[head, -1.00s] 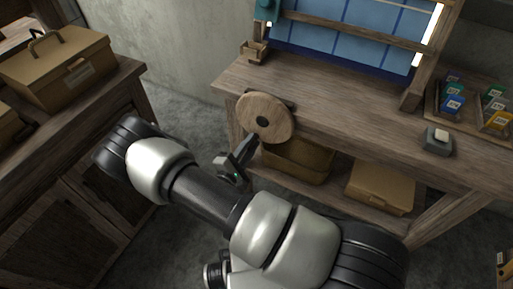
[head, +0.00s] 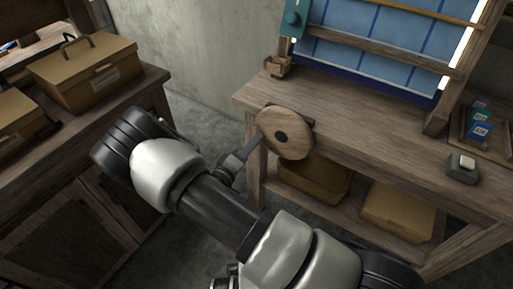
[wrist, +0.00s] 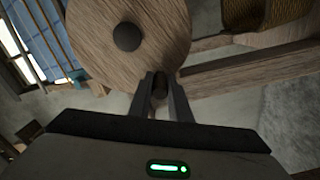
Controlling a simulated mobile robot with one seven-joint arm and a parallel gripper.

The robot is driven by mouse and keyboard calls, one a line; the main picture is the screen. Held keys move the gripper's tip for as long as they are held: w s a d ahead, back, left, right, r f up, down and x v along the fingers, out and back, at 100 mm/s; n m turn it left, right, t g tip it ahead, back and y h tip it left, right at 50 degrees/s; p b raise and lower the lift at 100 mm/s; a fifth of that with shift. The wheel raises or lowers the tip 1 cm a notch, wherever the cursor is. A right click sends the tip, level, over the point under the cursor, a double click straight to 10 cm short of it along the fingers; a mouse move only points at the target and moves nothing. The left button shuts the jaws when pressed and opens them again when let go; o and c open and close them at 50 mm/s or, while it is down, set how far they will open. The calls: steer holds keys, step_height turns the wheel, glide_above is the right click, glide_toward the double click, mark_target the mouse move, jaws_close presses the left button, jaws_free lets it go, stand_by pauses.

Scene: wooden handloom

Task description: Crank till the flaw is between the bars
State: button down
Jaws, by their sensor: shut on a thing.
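The round wooden crank wheel (head: 284,132) with a dark hub is on the front of the loom bench. In the wrist view, the gripper (wrist: 160,88) is shut on a dark crank peg (wrist: 160,84) at the rim of the wheel (wrist: 140,50). The fingers hide part of the peg. Blue cloth (head: 380,35) with a darker grid hangs in the loom frame. A lower wooden bar (head: 380,52) and a thinner upper bar (head: 425,12) cross it. I see no flaw on the visible cloth.
A small wooden box (head: 277,67) and a grey block with a pale top (head: 461,168) are on the bench (head: 350,115). A basket (head: 313,178) and a tan box (head: 397,210) sit below. A lidded case (head: 85,70) is on the left cabinet.

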steer(key=shift+a+r+m, duration=0.2)
steer(key=shift+r+m, duration=0.05)
steer(key=shift+m, duration=0.05)
steer(key=shift+w+a+r, duration=0.1)
steer(key=shift+w+r, duration=0.05)
steer(key=shift+r, duration=0.3)
steer(key=c, duration=1.6)
jaws_free()
steer(key=shift+c, duration=0.2)
steer(key=p+v, duration=0.1)
steer(key=v, duration=1.6)
steer(key=shift+s+p, duration=0.2)
steer(key=shift+p, duration=0.2)
steer(key=shift+r, duration=0.15)
